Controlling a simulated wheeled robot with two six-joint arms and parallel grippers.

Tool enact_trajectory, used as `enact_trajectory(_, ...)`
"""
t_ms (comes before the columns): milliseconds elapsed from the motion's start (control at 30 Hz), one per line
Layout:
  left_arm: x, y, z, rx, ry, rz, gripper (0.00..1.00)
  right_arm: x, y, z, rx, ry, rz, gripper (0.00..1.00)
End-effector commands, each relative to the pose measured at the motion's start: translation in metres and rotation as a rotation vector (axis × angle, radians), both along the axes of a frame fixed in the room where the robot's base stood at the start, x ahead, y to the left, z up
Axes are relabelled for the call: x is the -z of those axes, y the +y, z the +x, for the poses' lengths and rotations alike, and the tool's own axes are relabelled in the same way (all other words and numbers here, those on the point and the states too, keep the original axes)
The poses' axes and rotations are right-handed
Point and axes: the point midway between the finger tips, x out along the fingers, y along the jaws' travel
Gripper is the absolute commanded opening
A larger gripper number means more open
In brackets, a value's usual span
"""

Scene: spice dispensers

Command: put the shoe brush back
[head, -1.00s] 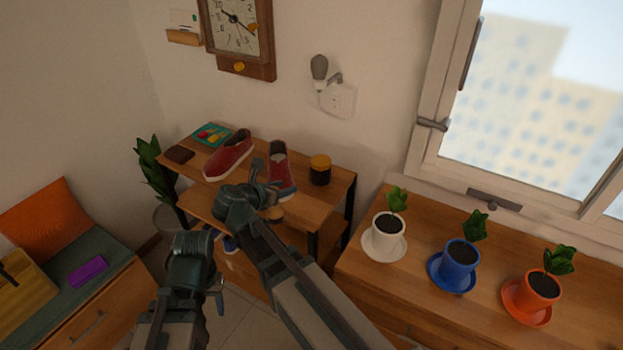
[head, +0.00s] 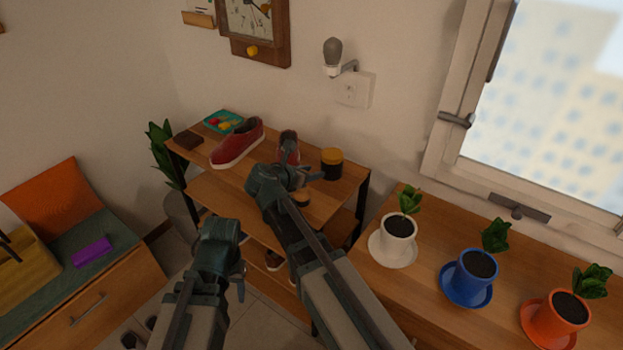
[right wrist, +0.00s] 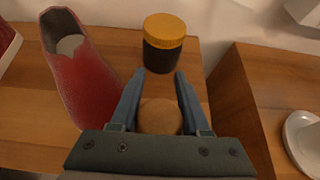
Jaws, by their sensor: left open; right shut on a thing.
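My right gripper (head: 306,180) is shut on a tan, rounded wooden piece that looks like the shoe brush (right wrist: 160,117); it shows between the fingers in the right wrist view and just below the gripper in the head view (head: 300,198). Most of the brush is hidden by the gripper. It is over the shoe shelf's top (head: 325,200), near its front; whether it touches the wood I cannot tell. A jar with a yellow lid (head: 332,163) stands just beyond, and a red shoe (right wrist: 80,75) is to the left. My left gripper (head: 241,280) is open and empty, low in front of the shelf.
A second red shoe (head: 238,145), a dark brown block (head: 188,141) and a teal tray (head: 223,121) occupy the shelf's left. Potted plants on saucers line the sideboard (head: 420,285) at right.

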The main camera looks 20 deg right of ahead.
Motion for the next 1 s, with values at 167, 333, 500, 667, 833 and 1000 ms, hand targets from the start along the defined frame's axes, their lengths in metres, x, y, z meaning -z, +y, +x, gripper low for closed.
enact_trajectory(167,0.0010,0.0000,0.0000,0.000,0.000,0.000,0.50,0.0009,-0.0002,0.0000,0.000,0.000,0.000,0.00)
enact_trajectory(333,0.0038,0.0000,0.0000,0.000,0.000,0.000,0.50,0.0038,-0.0002,0.0000,0.000,0.000,0.000,0.00)
enact_trajectory(500,0.0039,0.0000,0.0000,0.000,0.000,0.000,0.50,0.0039,-0.0003,0.0000,0.000,0.000,0.000,0.66)
enact_trajectory(667,0.0039,0.0000,0.0000,0.000,0.000,0.000,0.50,0.0040,-0.0002,0.0000,0.000,0.000,0.000,0.76)
enact_trajectory(833,0.0037,0.0000,0.0000,0.000,0.000,0.000,0.50,0.0038,-0.0002,0.0000,0.000,0.000,0.000,0.76)
enact_trajectory(1000,-0.0012,0.0000,0.0000,0.000,0.000,0.000,0.50,-0.0012,-0.0003,0.0000,0.000,0.000,0.000,0.76)
